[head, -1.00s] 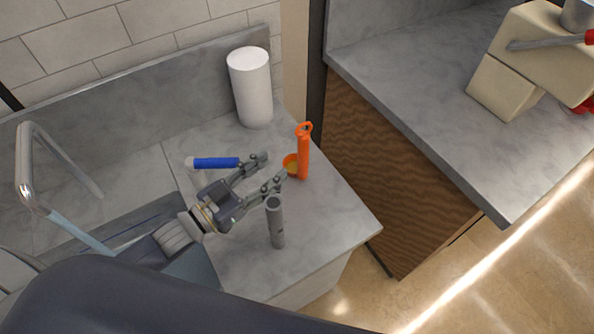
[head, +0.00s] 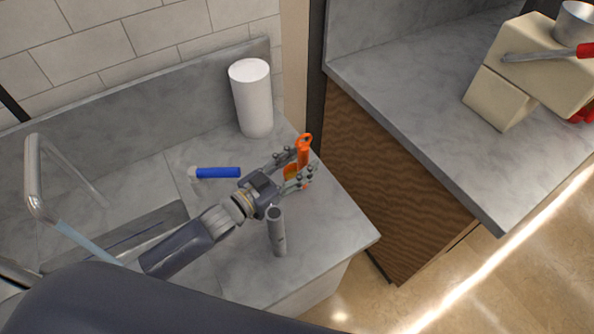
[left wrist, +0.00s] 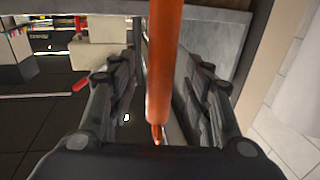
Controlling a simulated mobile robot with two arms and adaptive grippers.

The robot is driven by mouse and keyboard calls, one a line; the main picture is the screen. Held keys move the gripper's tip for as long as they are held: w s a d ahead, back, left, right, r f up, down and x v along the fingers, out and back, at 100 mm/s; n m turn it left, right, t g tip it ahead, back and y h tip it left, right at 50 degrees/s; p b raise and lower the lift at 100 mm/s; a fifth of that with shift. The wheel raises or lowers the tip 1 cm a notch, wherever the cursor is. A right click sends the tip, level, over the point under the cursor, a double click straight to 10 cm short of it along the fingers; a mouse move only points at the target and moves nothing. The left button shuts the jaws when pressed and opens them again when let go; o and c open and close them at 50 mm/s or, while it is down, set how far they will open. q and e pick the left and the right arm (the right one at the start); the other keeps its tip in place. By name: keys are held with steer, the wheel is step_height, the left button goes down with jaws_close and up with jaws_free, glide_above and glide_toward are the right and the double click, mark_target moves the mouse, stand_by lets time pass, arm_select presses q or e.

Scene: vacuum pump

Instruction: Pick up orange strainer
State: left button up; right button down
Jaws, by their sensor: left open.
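The orange strainer (head: 303,150) stands upright on the grey marble counter, near its right edge. Its lower part is partly hidden by my left gripper in the head view. My left gripper (head: 296,170) is open, with its fingers on either side of the strainer. In the left wrist view the orange shaft (left wrist: 163,70) stands between the two open fingers (left wrist: 160,100), with a visible gap on each side. My right gripper is not in view.
A grey cylinder (head: 277,232) stands close in front of my left gripper. A blue tool (head: 217,172) lies behind it. A white roll (head: 252,98) stands at the back. A faucet (head: 36,180) is at left. A gap separates the right counter (head: 420,110).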

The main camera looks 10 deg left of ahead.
arm_select(q)
steer(key=shift+x, duration=0.85)
jaws_close()
